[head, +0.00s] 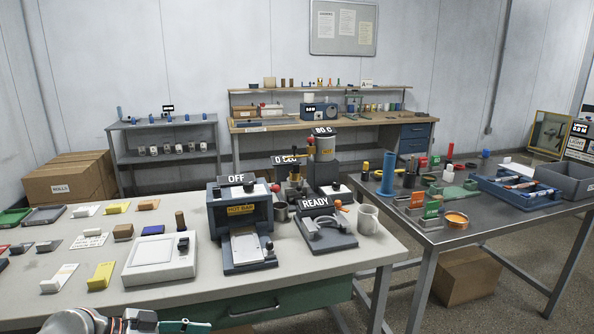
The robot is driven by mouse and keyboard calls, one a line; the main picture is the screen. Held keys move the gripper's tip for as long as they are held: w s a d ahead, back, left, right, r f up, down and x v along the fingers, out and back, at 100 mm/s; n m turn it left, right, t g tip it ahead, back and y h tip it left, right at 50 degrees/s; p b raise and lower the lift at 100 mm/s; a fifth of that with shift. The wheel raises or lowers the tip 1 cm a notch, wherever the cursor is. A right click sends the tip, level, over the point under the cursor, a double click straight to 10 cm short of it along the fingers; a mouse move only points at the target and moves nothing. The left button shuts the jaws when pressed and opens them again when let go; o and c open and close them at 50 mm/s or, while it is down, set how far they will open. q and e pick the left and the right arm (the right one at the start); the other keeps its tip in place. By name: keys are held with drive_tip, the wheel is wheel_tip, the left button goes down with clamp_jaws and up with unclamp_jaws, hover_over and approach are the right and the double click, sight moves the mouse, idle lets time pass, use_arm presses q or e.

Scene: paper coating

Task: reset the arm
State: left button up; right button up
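My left arm enters at the bottom left of the head view, and its gripper (172,326) is low at the front edge of the pale table (330,258). The frame's bottom edge cuts it off, so I cannot tell whether its fingers are open or shut. I see nothing held in the visible part. My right gripper is not in view. The nearest thing to the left gripper is a white box-shaped device (160,260) on the table behind it.
A dark machine labelled OFF (240,210), a READY device (325,232) and a white mug (367,219) stand on the table's right. Several small blocks lie on its left. A metal table (470,232) with a blue tray (515,192) stands at right. Cardboard boxes (65,182) stand back left.

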use_arm(q)
drive_tip(key=s+d+f+n+t+y, duration=0.2)
drive_tip(key=s+f, duration=0.2)
drive_tip(key=f, duration=0.4)
drive_tip(key=s+d+f+n+t+y, duration=0.1)
drive_tip(key=s+f+n, duration=0.15)
drive_tip(key=f, duration=0.55)
drive_tip(key=s+a+f+n+t+y, duration=0.1)
drive_tip(key=s+f+y, duration=0.1)
drive_tip(key=s, duration=0.5)
drive_tip(key=s+a+f+n+t+y, duration=0.1)
drive_tip(key=s+f+n+y, duration=0.1)
drive_tip(key=s+f, duration=0.2)
drive_tip(key=s, duration=0.3)
drive_tip(key=shift+s+f+y, duration=0.15)
drive_tip(key=shift+s+y, duration=0.15)
drive_tip(key=shift+y, duration=0.1)
